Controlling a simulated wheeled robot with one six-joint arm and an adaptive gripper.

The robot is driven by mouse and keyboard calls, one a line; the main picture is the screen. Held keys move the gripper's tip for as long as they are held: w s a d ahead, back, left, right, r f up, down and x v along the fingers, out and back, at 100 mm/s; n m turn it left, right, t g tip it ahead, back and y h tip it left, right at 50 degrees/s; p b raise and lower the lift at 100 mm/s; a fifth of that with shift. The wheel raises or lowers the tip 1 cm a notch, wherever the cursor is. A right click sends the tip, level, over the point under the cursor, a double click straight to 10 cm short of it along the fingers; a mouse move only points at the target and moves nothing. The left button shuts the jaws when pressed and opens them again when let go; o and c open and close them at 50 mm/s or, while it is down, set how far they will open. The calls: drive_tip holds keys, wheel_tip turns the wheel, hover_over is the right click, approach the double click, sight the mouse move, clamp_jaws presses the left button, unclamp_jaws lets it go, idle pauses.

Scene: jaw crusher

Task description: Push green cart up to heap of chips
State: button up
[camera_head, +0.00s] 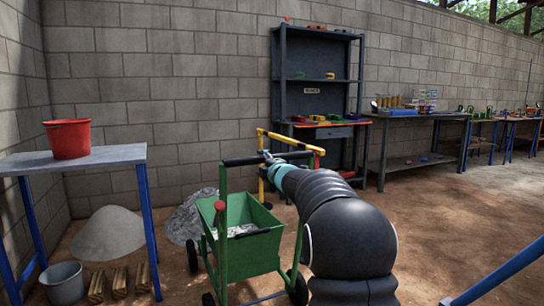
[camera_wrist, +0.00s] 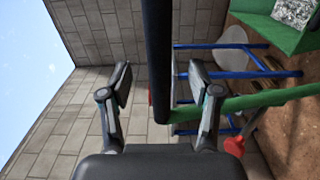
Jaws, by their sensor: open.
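The green cart (camera_head: 240,235) stands on the dirt floor in the head view, with black wheels, a green frame and grey material in its tray. Its black handle bar (camera_head: 240,161) crosses the top of the frame. My gripper (camera_head: 267,158) is at this bar, partly hidden by my arm. In the wrist view my gripper (camera_wrist: 159,78) is open, and the black bar (camera_wrist: 157,40) runs between its fingers with gaps on both sides. A rough grey heap (camera_head: 188,217), apparently the chips, lies behind the cart by the wall, partly hidden by it.
A smooth pale heap (camera_head: 108,234) lies under the blue-legged table (camera_head: 90,158), which bears a red bucket (camera_head: 67,138). A grey bucket (camera_head: 63,283) and wooden blocks (camera_head: 120,281) stand below. A yellow frame (camera_head: 262,150) stands behind the cart, before dark shelves (camera_head: 282,85). Floor is open at right.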

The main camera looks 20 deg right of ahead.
sight(259, 161)
drive_tip(key=shift+w+a+p, duration=0.1)
drive_tip(key=shift+w+p, duration=0.7)
drive_tip(key=shift+w, duration=1.6)
clamp_jaws()
